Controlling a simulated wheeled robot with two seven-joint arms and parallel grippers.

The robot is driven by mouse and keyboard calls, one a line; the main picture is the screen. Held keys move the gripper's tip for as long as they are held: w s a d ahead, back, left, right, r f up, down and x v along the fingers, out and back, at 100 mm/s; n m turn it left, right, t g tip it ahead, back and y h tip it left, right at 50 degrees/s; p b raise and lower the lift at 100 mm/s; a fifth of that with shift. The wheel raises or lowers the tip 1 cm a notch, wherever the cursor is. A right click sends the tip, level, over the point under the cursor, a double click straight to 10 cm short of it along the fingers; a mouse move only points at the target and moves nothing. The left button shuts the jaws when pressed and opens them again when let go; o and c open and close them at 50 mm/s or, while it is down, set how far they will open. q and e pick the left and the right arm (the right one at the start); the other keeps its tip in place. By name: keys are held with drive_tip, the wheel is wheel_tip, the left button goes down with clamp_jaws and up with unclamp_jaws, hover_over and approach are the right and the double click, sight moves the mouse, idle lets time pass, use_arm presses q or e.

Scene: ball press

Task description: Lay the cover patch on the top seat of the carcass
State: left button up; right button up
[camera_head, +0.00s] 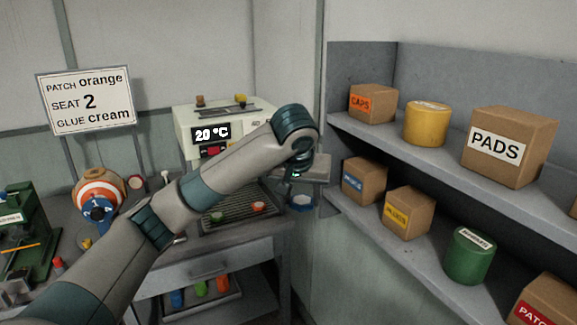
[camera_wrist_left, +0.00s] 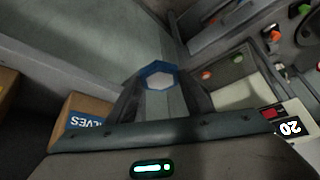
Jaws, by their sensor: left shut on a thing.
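My left gripper (camera_wrist_left: 160,92) is shut on a hexagonal patch (camera_wrist_left: 158,75) with a blue rim and a pale grey face. In the head view the patch (camera_head: 301,203) hangs below my left wrist, to the right of the bench. The carcass (camera_head: 100,187) is a round ball with orange, white and blue areas, at the left of the bench. My left arm passes in front of its lower side. Its top seat cannot be made out clearly. My right gripper is not in view.
A sign (camera_head: 86,99) reads patch orange, seat 2, glue cream. A heater box (camera_head: 215,128) shows 20 °C. A dark rack (camera_head: 240,213) holds a green and an orange-red piece. Grey shelves (camera_head: 390,135) with boxes and tins stand right. A green press (camera_head: 22,235) stands far left.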

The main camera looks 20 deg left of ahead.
use_arm(q)
drive_tip(key=s+d+f+m+h+b, duration=0.1)
drive_tip(key=s+d+f, duration=0.3)
drive_tip(key=s+f, duration=0.9)
drive_tip(key=s+m, duration=0.1)
drive_tip(key=s, duration=0.1)
drive_tip(key=shift+s+m, duration=0.3)
drive_tip(key=shift+s, duration=0.1)
